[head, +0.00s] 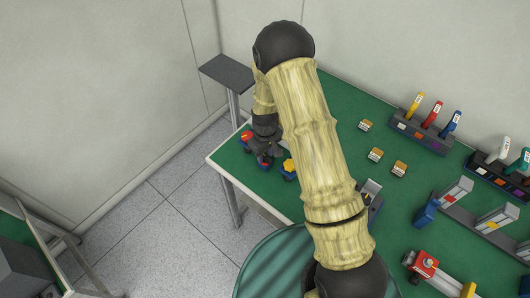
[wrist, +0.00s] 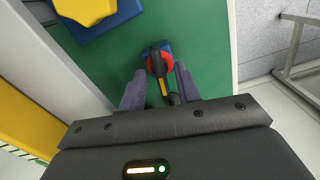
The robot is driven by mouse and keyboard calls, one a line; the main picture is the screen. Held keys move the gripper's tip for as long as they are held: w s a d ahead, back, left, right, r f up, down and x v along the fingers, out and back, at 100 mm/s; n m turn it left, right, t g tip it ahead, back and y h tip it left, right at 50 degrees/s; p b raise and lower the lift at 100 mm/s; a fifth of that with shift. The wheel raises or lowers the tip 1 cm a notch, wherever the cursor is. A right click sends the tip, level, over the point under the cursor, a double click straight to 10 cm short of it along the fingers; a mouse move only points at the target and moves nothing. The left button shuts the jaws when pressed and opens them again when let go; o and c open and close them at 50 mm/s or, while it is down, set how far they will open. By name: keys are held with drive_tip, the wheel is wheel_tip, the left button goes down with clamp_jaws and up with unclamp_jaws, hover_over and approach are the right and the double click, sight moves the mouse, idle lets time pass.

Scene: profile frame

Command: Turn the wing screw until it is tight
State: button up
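A red round part on a blue base (wrist: 150,50) sits on the green table top in the wrist view. A dark bar with a yellow mark crosses it; I take this to be the wing screw (wrist: 158,70), but its wings are not clear. My gripper (wrist: 160,86) has its two grey fingers apart, one on each side of the bar. Green table shows between the left finger and the bar; contact on the right side cannot be told. In the head view my gripper (head: 267,156) is low at the table's left corner, hiding much of the screw.
A yellow knob on a blue base (head: 289,168) stands close to the right of my gripper. A red and blue part (head: 246,137) is at its upper left. Small blocks (head: 375,155), a tool rack (head: 420,131) and a red-grey device (head: 424,266) are further right. The table edge is near.

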drive_tip(key=shift+f, duration=0.1)
clamp_jaws()
idle(0.4)
drive_tip(key=m+b, duration=0.1)
drive_tip(key=m, duration=1)
drive_tip(key=shift+m, duration=0.3)
drive_tip(key=shift+m+p, duration=0.3)
drive_tip(key=shift+m, duration=1.6)
